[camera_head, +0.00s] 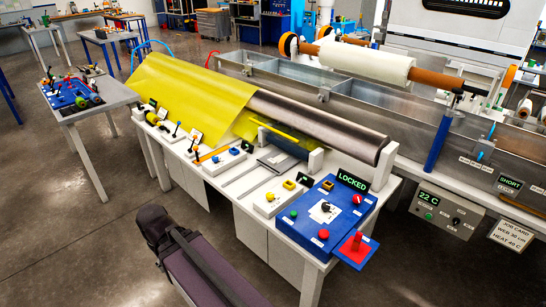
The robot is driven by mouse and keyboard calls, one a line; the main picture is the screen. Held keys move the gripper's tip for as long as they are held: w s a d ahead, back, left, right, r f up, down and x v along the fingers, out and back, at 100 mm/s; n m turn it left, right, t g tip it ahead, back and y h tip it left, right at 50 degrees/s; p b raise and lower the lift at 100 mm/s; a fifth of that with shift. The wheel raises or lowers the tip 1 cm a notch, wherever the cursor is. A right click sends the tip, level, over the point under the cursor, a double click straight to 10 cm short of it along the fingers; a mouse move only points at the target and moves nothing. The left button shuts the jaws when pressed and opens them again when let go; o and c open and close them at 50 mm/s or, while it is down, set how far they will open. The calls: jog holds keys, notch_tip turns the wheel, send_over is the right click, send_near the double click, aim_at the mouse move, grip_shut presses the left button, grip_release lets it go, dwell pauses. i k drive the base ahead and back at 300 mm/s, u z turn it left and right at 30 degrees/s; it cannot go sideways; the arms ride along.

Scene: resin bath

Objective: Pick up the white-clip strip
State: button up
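I cannot make out with certainty a strip with a white clip. Small items stand in a row on the white bench (235,192), along the lower edge of a yellow sheet (185,95). Among them are white cards, an orange strip-like piece (213,154), and blue and yellow blocks. A translucent yellow strip (288,139) lies under the dark roller (320,125); no white clip is clear on it.
A blue control panel (318,213) with buttons and a LOCKED display (352,180) stands at the bench's right end. A red block on a plate (355,246) juts out in front. A long metal trough (290,78) runs behind. Open floor lies left, beside a grey table (92,98).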

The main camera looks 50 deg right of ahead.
aim_at(274, 162)
jog(key=i, duration=0.35)
jog(key=z, duration=1.75)
jog(key=i, duration=0.5)
jog(key=u, duration=0.25)
